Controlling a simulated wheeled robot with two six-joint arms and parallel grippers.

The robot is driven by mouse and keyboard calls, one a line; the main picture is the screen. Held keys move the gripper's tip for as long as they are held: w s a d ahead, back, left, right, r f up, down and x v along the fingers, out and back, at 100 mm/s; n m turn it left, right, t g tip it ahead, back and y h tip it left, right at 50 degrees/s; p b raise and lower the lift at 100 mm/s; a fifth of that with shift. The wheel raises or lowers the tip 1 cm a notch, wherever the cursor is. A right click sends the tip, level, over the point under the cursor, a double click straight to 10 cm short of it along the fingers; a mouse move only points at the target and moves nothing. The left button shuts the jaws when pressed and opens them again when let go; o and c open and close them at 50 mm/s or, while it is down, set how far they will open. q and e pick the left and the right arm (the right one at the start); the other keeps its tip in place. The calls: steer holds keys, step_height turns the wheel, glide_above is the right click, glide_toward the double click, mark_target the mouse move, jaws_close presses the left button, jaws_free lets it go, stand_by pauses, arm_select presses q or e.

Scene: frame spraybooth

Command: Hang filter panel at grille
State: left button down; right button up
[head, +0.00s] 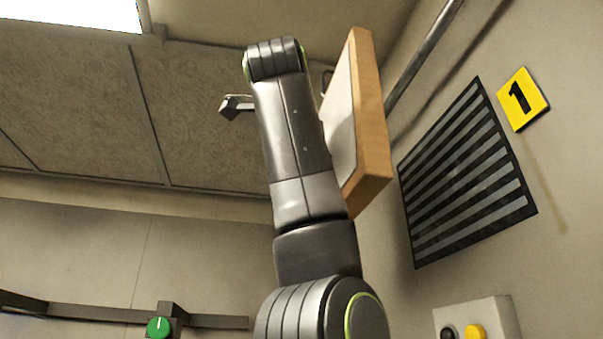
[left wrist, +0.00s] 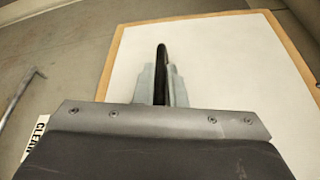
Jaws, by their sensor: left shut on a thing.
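The filter panel has a white face and a wooden frame. In the head view the panel (head: 372,130) is upright beside my raised arm, with its frame edge towards me. In the left wrist view the panel (left wrist: 225,60) fills much of the picture. My left gripper (left wrist: 160,88) is shut on the panel's black handle (left wrist: 161,60). In the head view the arm hides the fingers and part of the panel. The dark slatted grille (head: 465,175) is on the wall to the right, apart from the panel. My right gripper is not in view.
A yellow sign marked 1 (head: 523,98) is beside the grille. A grey pipe (head: 420,57) runs along the wall behind the panel. A button box (head: 478,318) is below the grille. A green knob (head: 158,327) is at lower left. A "CLEAN" label (left wrist: 36,138) shows beside the panel.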

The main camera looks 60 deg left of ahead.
arm_select(q)
steer(key=shift+w+d, duration=0.15)
steer(key=shift+w, duration=0.25)
steer(key=shift+w+d+r+p, duration=0.1)
steer(key=shift+w+d+p, duration=0.35)
steer(key=shift+w, duration=0.85)
steer(key=shift+w+d+f+p, duration=0.15)
steer(key=shift+w+d, duration=0.5)
steer(key=shift+w, duration=0.7)
steer(key=shift+w+d+r+p, duration=0.15)
steer(key=shift+w+d+p, duration=0.35)
steer(key=shift+w, duration=0.8)
steer(key=w+d+f+b, duration=0.1)
steer(key=w+d+f, duration=0.1)
steer(key=w, duration=0.4)
steer(key=shift+d+f, duration=0.25)
steer(key=shift+f, duration=0.35)
steer(key=c, duration=1.4)
jaws_free()
steer(key=shift+d, duration=0.1)
